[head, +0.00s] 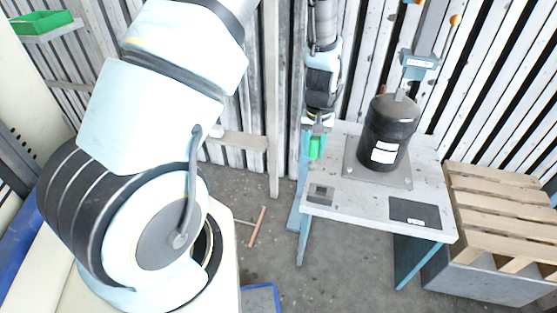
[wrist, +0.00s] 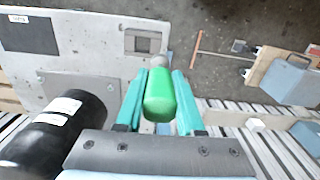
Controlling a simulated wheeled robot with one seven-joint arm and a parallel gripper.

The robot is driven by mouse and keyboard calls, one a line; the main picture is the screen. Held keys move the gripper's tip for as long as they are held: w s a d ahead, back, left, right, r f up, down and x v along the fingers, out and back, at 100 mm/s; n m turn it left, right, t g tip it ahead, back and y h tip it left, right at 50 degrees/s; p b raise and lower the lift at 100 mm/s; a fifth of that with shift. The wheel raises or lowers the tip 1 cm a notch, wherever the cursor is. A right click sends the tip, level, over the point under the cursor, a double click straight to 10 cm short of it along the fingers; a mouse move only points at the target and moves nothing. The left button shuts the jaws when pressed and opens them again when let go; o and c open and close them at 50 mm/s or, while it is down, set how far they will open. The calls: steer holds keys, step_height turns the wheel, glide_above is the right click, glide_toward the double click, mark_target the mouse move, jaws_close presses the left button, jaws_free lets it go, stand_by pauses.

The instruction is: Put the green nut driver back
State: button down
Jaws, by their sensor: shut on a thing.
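The green nut driver (head: 316,148) is in my gripper (head: 315,136), above the left part of the work table (head: 350,195). In the wrist view its green handle (wrist: 160,98) lies between the two teal fingers of my gripper (wrist: 160,78). A grey round part shows beyond the handle; the rest of the driver's lower end is hidden. A small grey square holder with a dark middle (head: 320,194) sits at the table's near left corner. It also shows in the wrist view (wrist: 143,41), just beyond the driver. The driver appears apart from it.
A black cylinder housing (head: 388,130) stands on a plate on the table, right of my gripper. A dark flat plate (head: 415,212) lies at the front right. A slatted wooden pallet (head: 500,210) stands right of the table. An orange-handled tool (head: 257,226) is on the floor.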

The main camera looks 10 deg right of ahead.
steer(key=s+d+f+b, duration=0.1)
steer(key=d+f+b, duration=0.2)
steer(key=f+b, duration=0.3)
steer(key=shift+s+d+f+b, duration=0.2)
steer(key=shift+d+f+b, duration=0.1)
steer(key=shift+d+f, duration=0.15)
stand_by(0.4)
steer(key=shift+f, duration=0.3)
stand_by(0.7)
steer(key=shift+f, duration=0.4)
steer(key=shift+f+b, duration=0.2)
steer(key=shift+b, duration=0.1)
steer(key=shift+f, duration=0.35)
steer(key=shift+f, duration=0.15)
steer(key=shift+f+b, duration=0.7)
steer(key=shift+f, duration=0.15)
